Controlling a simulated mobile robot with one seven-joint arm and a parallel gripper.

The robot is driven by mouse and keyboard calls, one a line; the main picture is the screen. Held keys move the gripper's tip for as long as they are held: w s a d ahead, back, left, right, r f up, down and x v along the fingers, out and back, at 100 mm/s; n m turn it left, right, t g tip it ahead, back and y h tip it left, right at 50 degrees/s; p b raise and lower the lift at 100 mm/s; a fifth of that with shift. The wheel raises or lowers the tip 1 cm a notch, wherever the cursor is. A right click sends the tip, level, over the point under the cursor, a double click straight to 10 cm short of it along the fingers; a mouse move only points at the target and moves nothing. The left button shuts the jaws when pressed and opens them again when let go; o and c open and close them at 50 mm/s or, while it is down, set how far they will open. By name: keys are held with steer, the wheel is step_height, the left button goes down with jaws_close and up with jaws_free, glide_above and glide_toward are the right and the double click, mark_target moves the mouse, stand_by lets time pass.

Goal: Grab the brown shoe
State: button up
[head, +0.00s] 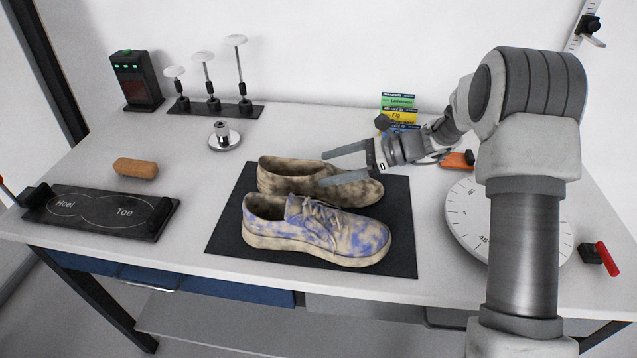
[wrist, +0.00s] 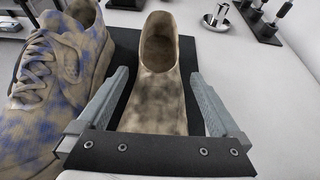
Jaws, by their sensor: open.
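Two mottled shoes lie side by side on a black mat (head: 225,232). The brown shoe (head: 281,178) is the farther one, blotched brown and beige, with its toe to the right. The nearer shoe (head: 318,232) has blue patches and laces. My gripper (head: 325,168) is open and empty over the toe half of the brown shoe, partly hiding it. In the wrist view the brown shoe (wrist: 159,98) lies between the two open fingers, with its opening farther away. I cannot tell how far the fingertips are above it. The blue-patched shoe (wrist: 62,66) is left of the fingers there.
A Heel/Toe plate (head: 100,211) and a brown brush-like block (head: 135,168) are at left. A metal knob (head: 224,137) and disc-topped posts (head: 208,82) stand behind. A white dial turntable (head: 465,215), small boxes (head: 398,108) and a red-handled clamp (head: 607,258) are at right.

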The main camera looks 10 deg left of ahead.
mark_target(328, 167)
steer(key=x, duration=0.3)
steer(key=shift+a, duration=0.2)
steer(key=shift+c, duration=0.2)
steer(key=c, duration=1.4)
jaws_close()
steer(key=shift+r, duration=0.1)
